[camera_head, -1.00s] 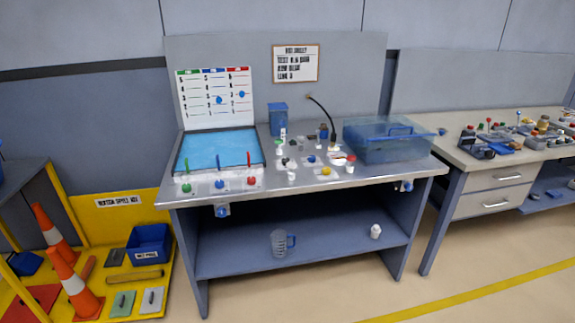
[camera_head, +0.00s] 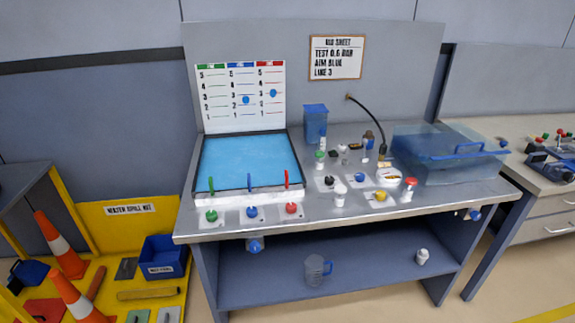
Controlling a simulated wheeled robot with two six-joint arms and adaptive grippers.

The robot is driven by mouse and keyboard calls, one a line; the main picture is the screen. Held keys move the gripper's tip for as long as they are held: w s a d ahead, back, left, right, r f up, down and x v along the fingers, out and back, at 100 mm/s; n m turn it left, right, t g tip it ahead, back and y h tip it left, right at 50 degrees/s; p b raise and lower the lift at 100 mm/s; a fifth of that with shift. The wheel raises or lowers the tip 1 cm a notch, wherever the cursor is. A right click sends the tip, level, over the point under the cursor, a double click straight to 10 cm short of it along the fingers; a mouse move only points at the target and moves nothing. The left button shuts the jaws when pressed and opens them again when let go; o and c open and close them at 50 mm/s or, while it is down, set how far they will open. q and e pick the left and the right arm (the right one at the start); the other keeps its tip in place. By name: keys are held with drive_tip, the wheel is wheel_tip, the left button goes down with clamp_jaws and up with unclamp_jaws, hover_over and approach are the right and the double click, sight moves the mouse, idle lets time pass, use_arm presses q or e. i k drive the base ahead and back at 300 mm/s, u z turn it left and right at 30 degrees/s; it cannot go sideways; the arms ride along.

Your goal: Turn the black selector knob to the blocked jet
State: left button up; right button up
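A small black knob (camera_head: 329,181) sits on a white plate on the bench top, right of the blue tray. It looks like the selector knob; its pointing direction is too small to read. Three upright jets stand along the tray's front edge: green (camera_head: 211,185), blue (camera_head: 249,183) and red (camera_head: 286,179). I cannot tell which one is blocked. Green (camera_head: 211,216), blue (camera_head: 252,212) and red (camera_head: 291,208) knobs sit in front of them. Neither of my grippers is in view.
The tray (camera_head: 247,192) holds a light-blue surface below a scale board (camera_head: 240,97). A posted sheet (camera_head: 337,58) reads "AIM BLUE". A clear blue tub (camera_head: 445,155) stands right. Small bottles crowd the bench middle. Cones (camera_head: 60,245) stand at left.

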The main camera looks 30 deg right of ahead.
sight(329, 181)
drive_tip(key=z, duration=0.4)
drive_tip(key=i, duration=0.9)
drive_tip(key=z, duration=0.65)
